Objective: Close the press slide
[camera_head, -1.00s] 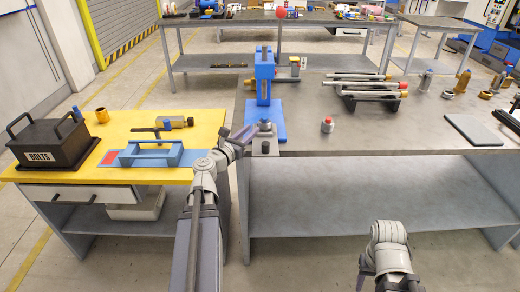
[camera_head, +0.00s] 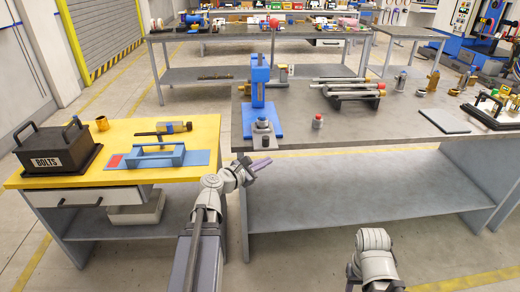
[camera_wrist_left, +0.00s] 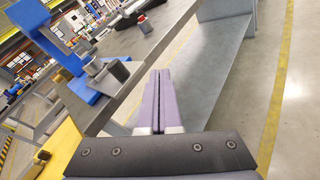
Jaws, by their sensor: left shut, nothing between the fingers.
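The blue press (camera_head: 259,92) stands upright at the left front corner of the grey bench. Its slide (camera_head: 263,127), a grey block with a round part on it, sits at the foot of the press. A small dark cylinder (camera_head: 265,142) stands at the slide's front end, near the bench edge. The press also shows in the left wrist view (camera_wrist_left: 32,28), with the grey slide (camera_wrist_left: 102,80) in front of it. My left gripper (camera_head: 268,162) is shut and empty, just in front of and below the bench edge, apart from the slide. My right gripper is mostly hidden behind its wrist.
A yellow table (camera_head: 205,135) on the left holds a black bolts box (camera_head: 55,152) and a blue fixture (camera_head: 155,157). A red-topped piece (camera_head: 318,121) and a rack of rods (camera_head: 350,92) stand on the grey bench (camera_head: 385,135).

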